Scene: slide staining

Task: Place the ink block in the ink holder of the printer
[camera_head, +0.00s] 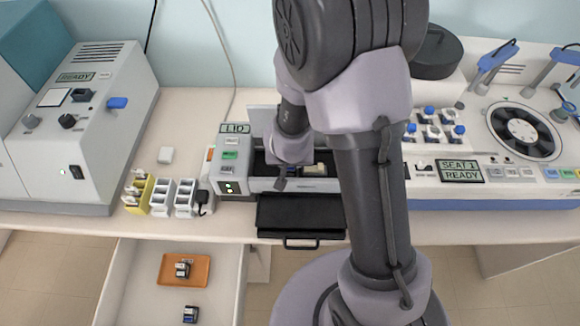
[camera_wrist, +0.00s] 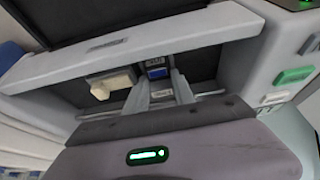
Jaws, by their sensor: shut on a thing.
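The printer (camera_head: 237,168) stands on the bench with its lid raised and a dark, long opening behind its front wall. My gripper (camera_wrist: 159,85) reaches down into this opening. In the wrist view its two fingers are shut on a small grey block with a pale label, which I take to be the ink block (camera_wrist: 162,95). A dark piece with a blue mark (camera_wrist: 157,72) shows just beyond the fingertips; I cannot tell whether it belongs to the block or the printer. The block's lower side and the ink holder are hidden.
A cream piece (camera_wrist: 113,82) sits in the opening left of my gripper. A black tray (camera_head: 301,215) juts from the printer's front. Small racks (camera_head: 160,197) stand left. An open drawer (camera_head: 130,280) holds an orange tray (camera_head: 168,272). A staining machine (camera_head: 500,140) stands right.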

